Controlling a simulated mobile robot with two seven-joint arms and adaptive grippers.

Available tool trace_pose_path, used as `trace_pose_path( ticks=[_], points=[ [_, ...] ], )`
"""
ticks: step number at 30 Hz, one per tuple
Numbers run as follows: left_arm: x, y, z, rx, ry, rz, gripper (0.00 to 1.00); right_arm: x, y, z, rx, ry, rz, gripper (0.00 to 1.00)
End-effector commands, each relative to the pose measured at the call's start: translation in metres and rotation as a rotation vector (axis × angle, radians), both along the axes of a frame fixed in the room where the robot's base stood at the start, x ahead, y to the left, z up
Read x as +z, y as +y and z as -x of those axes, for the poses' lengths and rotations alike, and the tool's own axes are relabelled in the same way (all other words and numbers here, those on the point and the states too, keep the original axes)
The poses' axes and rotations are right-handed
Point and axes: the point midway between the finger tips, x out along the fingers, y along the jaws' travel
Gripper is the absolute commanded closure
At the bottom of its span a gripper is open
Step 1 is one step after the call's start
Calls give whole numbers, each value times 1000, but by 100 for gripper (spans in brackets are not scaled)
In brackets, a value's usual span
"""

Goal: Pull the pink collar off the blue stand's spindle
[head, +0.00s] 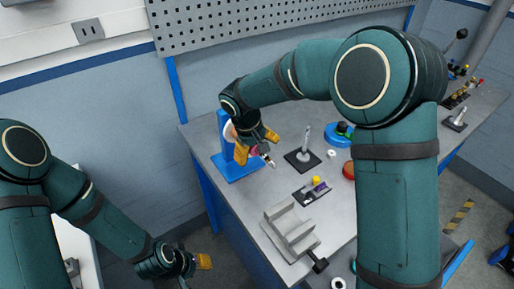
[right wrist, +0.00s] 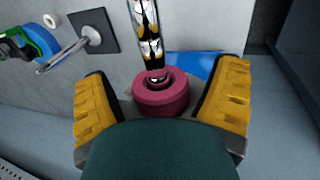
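The blue stand (head: 238,168) is on the bench at the left, partly behind my right gripper (head: 259,145). In the right wrist view, the pink collar (right wrist: 161,98) sits around the shiny spindle (right wrist: 147,35), which runs out through its hole. The blue of the stand (right wrist: 195,65) shows behind the collar. My right gripper (right wrist: 162,100) is open, with one yellow finger on each side of the collar and a gap to both. My left gripper (head: 204,261) is low at the left, off the bench; its finger gap is not clear.
A black-based upright post (head: 303,155), a small block with purple and yellow parts (head: 313,189) and a grey vise (head: 290,232) stand right of the blue stand. A red round part (head: 348,170) and a blue-green part (head: 340,135) lie beyond. A pegboard (head: 250,22) backs the bench.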

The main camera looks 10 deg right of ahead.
Motion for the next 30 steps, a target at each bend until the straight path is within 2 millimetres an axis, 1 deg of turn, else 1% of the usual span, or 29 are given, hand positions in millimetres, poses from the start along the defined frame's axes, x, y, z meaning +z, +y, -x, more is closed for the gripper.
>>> trace_pose_path(
  ticks=[1,2,3,5,6,13,30],
  points=[
    [0,0,0,0,0,0,59,0,0,0,0,0,0,31],
    [0,0,0,0,0,0,59,0,0,0,0,0,0,42],
    [0,0,0,0,0,0,59,0,0,0,0,0,0,56],
    [0,0,0,0,0,0,59,0,0,0,0,0,0,77],
    [0,0,0,0,0,0,59,0,0,0,0,0,0,85],
    [-1,0,0,0,0,0,59,1,0,1,0,-1,0,85],
    [-5,0,0,0,0,0,59,0,-4,11,0,0,0,85]
  ],
)
